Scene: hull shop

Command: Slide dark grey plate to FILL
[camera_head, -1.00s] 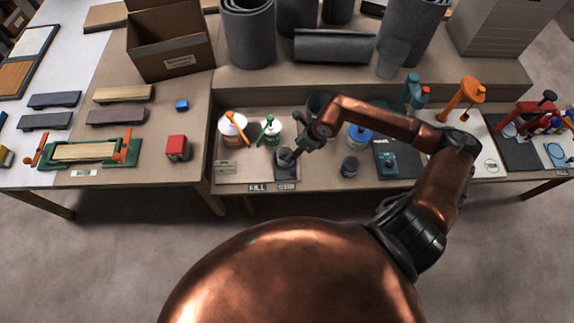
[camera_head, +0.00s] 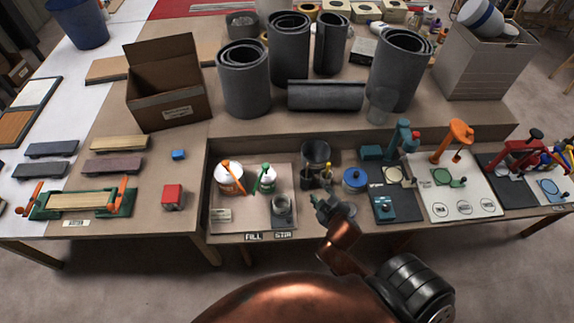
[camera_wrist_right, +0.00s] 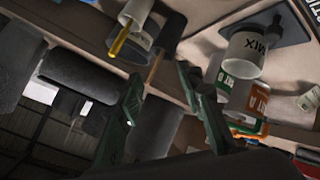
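The dark grey plate (camera_head: 284,221) lies in the shallow tray, in line with the STIR label (camera_head: 283,236) and right of the FILL label (camera_head: 253,237). A grey-white cup (camera_head: 279,204) stands on it. In the right wrist view the cup (camera_wrist_right: 243,55) reads MIX and the plate (camera_wrist_right: 285,28) shows beneath it. My right gripper (camera_head: 320,202) is right of the plate, apart from it and above the bench's front part. In the wrist view its two dark green fingers (camera_wrist_right: 160,78) are spread with nothing held between them. My left gripper is not in view.
A white tub with an orange pump (camera_head: 229,178) and a bottle with a green pump (camera_head: 266,179) stand behind the plate. A dark container (camera_head: 316,155) and a blue-lidded jar (camera_head: 355,180) stand to the right.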

